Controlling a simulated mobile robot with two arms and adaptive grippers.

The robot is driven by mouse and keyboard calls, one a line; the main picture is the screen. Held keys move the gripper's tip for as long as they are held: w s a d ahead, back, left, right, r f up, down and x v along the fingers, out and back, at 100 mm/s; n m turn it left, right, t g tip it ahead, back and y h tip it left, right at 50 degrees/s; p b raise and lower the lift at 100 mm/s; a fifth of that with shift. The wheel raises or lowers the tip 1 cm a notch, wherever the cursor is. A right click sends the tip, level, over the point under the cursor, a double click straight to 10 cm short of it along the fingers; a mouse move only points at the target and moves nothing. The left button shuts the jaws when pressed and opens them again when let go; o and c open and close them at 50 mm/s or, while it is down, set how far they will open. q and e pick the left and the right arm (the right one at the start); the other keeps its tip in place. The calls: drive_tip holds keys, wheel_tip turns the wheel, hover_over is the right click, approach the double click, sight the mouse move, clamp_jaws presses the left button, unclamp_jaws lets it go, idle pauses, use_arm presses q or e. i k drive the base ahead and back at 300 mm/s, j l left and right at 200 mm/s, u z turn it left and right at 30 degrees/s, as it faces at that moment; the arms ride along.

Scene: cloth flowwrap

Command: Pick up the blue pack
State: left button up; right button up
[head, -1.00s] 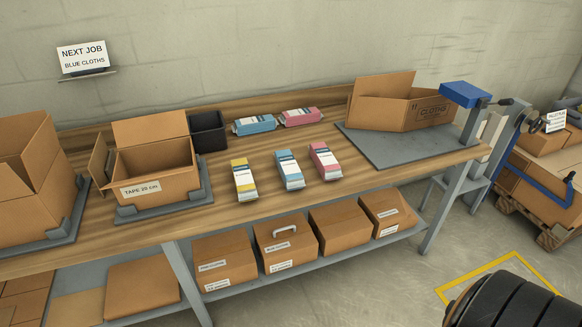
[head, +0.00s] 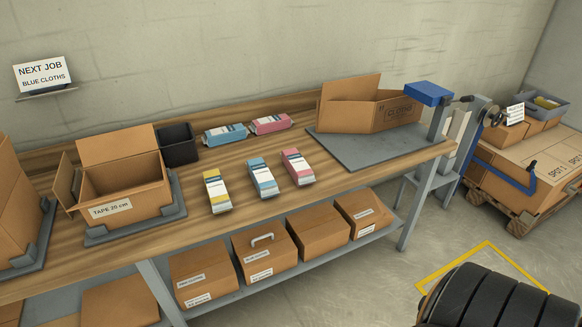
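Two blue packs are on the wooden workbench. One blue pack (head: 263,178) lies in the front row, between a yellow pack (head: 217,190) and a pink pack (head: 297,167). The other blue pack (head: 226,133) lies farther back, beside another pink pack (head: 271,123). All have white labels.
An open box labelled TAPE 20 cm (head: 122,192) and a black bin (head: 177,145) stand left of the packs. An open cloths box (head: 370,110) stands on a grey mat (head: 350,152) to their right. Bench space before the packs is clear. Boxes fill the lower shelf.

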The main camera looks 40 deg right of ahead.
sight(264, 183)
drive_tip(key=i+z, duration=0.1)
drive_tip(key=z, duration=1.35)
drive_tip(key=l, duration=0.05)
